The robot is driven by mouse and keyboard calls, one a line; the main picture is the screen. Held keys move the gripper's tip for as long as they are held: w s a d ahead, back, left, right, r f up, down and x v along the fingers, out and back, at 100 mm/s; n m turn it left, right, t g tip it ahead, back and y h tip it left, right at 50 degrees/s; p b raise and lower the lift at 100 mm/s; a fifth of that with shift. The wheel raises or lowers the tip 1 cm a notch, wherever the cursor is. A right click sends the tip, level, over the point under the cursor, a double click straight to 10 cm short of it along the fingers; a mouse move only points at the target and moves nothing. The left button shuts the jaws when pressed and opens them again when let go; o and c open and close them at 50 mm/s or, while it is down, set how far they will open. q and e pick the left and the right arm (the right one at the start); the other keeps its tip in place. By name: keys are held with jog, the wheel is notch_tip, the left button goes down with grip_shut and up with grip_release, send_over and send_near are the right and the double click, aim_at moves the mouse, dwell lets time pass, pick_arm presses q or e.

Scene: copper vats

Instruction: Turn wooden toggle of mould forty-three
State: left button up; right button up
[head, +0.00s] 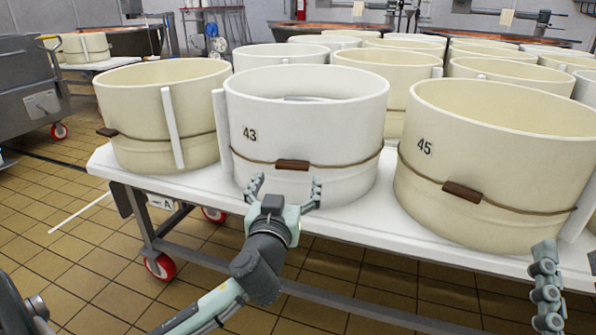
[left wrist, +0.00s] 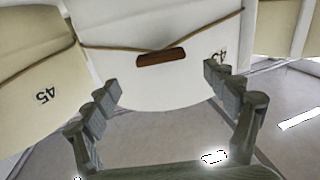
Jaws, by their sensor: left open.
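Mould forty-three (head: 345,120) is a white round mould marked 43, standing at the front of the white table. A cord runs around it, with a brown wooden toggle (head: 292,165) lying about level on its front. My left gripper (head: 286,188) is open, its fingers pointing at the mould just below the toggle, with nothing between them. In the left wrist view the toggle (left wrist: 161,57) lies beyond the spread fingertips, apart from them. Part of my right gripper (head: 547,288) shows at the lower right; its opening is not visible.
Cream mould 45 (head: 480,150) with its own toggle (head: 462,191) stands close on the right. Another cream mould (head: 140,115) stands on the left. More moulds fill the table behind. The white table edge (head: 225,203) runs below the moulds; tiled floor is open at left.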

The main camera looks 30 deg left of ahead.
aim_at(292, 167)
pick_arm(q)
jog(key=x, duration=0.6)
jog(key=shift+w+a, duration=0.25)
jog(key=shift+w, duration=0.1)
pick_arm(e)
jog(key=shift+f, duration=0.15)
pick_arm(q)
jog(key=c, duration=1.2)
jog(key=shift+o, duration=0.2)
